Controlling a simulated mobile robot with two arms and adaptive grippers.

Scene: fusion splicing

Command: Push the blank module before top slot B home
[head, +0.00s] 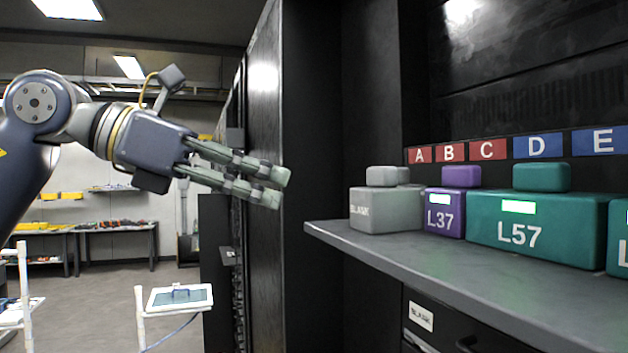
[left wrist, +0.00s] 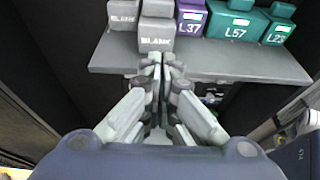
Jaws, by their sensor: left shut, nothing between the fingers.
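Two grey blank modules show in the left wrist view. One blank module (left wrist: 157,33) stands nearer the shelf's front edge; the other blank module (left wrist: 123,20) is set further back to its left. In the head view the nearer blank module (head: 385,215) hides most of the other. The red slot B label (head: 449,152) is on the panel behind. My left gripper (head: 280,188) is shut and empty, apart from the modules in the head view. In the left wrist view its fingertips (left wrist: 157,62) point at the nearer blank's front. My right gripper is out of view.
The purple L37 module (head: 445,212) and teal L57 module (head: 535,232) stand to the right on the grey shelf (head: 400,258). A black cabinet side wall (head: 310,150) rises left of the shelf. A drawer (head: 430,325) sits below.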

